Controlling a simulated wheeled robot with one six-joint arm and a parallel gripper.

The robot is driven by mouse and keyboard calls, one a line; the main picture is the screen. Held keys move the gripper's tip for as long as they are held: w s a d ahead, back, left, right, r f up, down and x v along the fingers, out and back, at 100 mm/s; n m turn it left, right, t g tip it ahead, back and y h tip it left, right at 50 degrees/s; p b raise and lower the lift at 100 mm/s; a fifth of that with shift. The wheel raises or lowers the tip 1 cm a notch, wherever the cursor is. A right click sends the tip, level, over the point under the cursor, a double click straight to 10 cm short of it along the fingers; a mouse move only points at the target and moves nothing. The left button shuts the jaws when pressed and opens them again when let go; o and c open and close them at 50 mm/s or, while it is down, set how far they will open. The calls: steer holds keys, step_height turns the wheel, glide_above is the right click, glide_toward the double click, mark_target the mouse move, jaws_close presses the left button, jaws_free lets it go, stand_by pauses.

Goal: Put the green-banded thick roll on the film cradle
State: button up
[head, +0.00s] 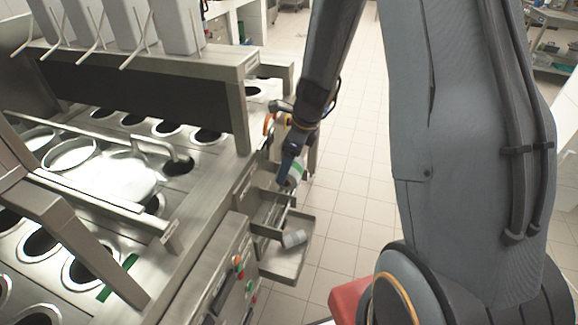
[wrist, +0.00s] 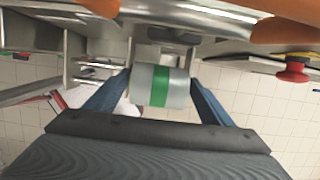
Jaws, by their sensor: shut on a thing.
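The green-banded thick roll (wrist: 145,88) is pale grey with a green band around its middle. In the wrist view it lies crosswise between the two blue fingers of my gripper (wrist: 160,78), which is shut on it. In the head view the roll (head: 297,174) shows partly below my gripper (head: 290,163), beside the machine's right end. Metal brackets and plates stand just beyond the roll in the wrist view. I cannot tell for certain which of these is the film cradle, or whether the roll touches it.
A steel tray (head: 287,266) sticks out below, with a small grey roll (head: 293,238) in it. A red button (wrist: 292,70) is at right in the wrist view. The machine (head: 205,190) fills the left; tiled floor (head: 345,190) is clear to the right.

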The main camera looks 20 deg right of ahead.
mark_target(298, 167)
steer(key=shift+f, duration=0.6)
steer(key=shift+f, duration=0.15)
steer(key=o, duration=1.3)
steer(key=v, duration=1.1)
steer(key=s+a+n+h, duration=0.2)
steer(key=s+n, duration=1.3)
steer(key=n, duration=1)
steer(key=shift+s+r+b, duration=0.3)
steer(key=shift+r+b, duration=0.15)
steer(key=shift+r, duration=0.05)
